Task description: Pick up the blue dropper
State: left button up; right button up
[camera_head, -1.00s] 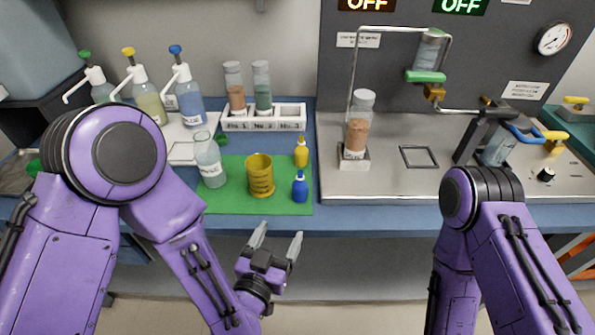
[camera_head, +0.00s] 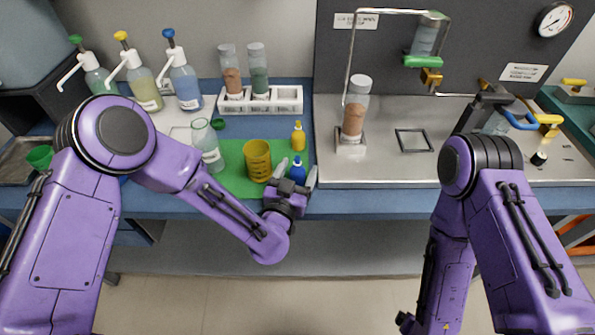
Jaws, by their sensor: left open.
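The blue dropper (camera_head: 298,173) stands upright on the front right part of the green mat (camera_head: 234,180). My left gripper (camera_head: 297,173) is open, with one finger on each side of the blue dropper as seen from the head. The gripper hides the dropper's lower part. I cannot tell whether the fingers touch it. My right arm (camera_head: 500,210) shows at the right, but its fingers are not clearly seen.
A yellow dropper (camera_head: 298,137) stands just behind the blue one. A yellow cup (camera_head: 257,161) and a clear bottle (camera_head: 207,146) stand to its left. A white rack (camera_head: 289,99) is behind. A steel tray with a stand (camera_head: 352,146) is to the right.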

pick_arm(q)
jog(key=c, duration=1.1)
jog(key=shift+r, duration=0.15)
jog(key=shift+r, duration=0.8)
jog(key=shift+s+a+r+p, duration=0.35)
jog(key=shift+s+r+p, duration=0.7)
jog(key=shift+s+r, duration=1.05)
jog(key=shift+s+a+r+p, duration=0.35)
jog(key=shift+s+r+p, duration=1)
jog(key=shift+s, duration=1.15)
jog(key=shift+s+a+r+p, duration=0.35)
jog(key=shift+s+r+p, duration=0.45)
jog(key=shift+s+r, duration=1.4)
jog(key=shift+s+f, duration=0.1)
